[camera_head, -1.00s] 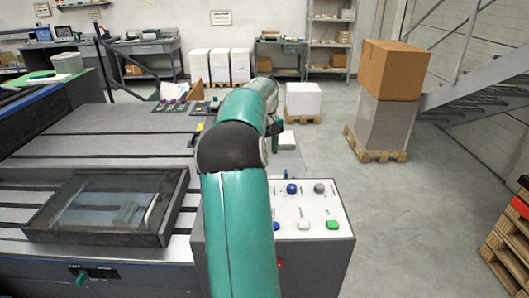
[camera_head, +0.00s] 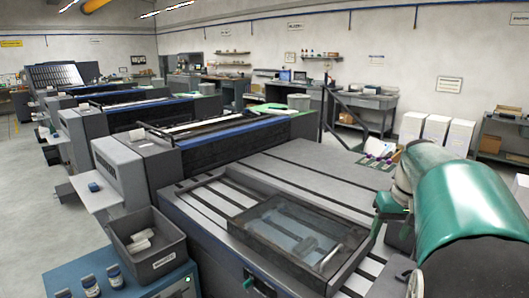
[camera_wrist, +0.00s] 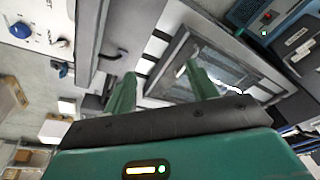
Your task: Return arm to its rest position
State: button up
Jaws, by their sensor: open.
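My green arm (camera_head: 460,205) fills the lower right of the head view, folded close to the camera. A small green part of it (camera_head: 390,207) shows at its left side, above the machine deck. In the wrist view my gripper (camera_wrist: 159,72) has its two green fingers apart, with nothing between them. Beyond the fingers lie the grey deck and a framed glass-topped tray (camera_wrist: 160,90). The rest of my arm is cut off by the picture edge.
The dark framed tray (camera_head: 345,268) lies on the slatted deck (camera_head: 300,160). A grey bin (camera_head: 155,220) with white rolls stands on a blue cabinet (camera_head: 90,270) with small jars. Press units recede at left. Open floor (camera_head: 30,190) lies at far left.

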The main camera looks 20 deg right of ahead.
jog(key=s+a+n+t, duration=0.2)
jog(key=a, duration=1.7)
jog(key=s+a+f+n, duration=0.1)
jog(key=s+a+f, duration=0.1)
jog(key=s+a, duration=0.2)
jog(key=s+a+f+n+t, duration=0.1)
jog(key=s+a, duration=0.3)
jog(key=a, duration=0.5)
jog(key=shift+s+a+f, duration=0.3)
jog(key=shift+s+f, duration=0.1)
jog(key=shift+f, duration=0.4)
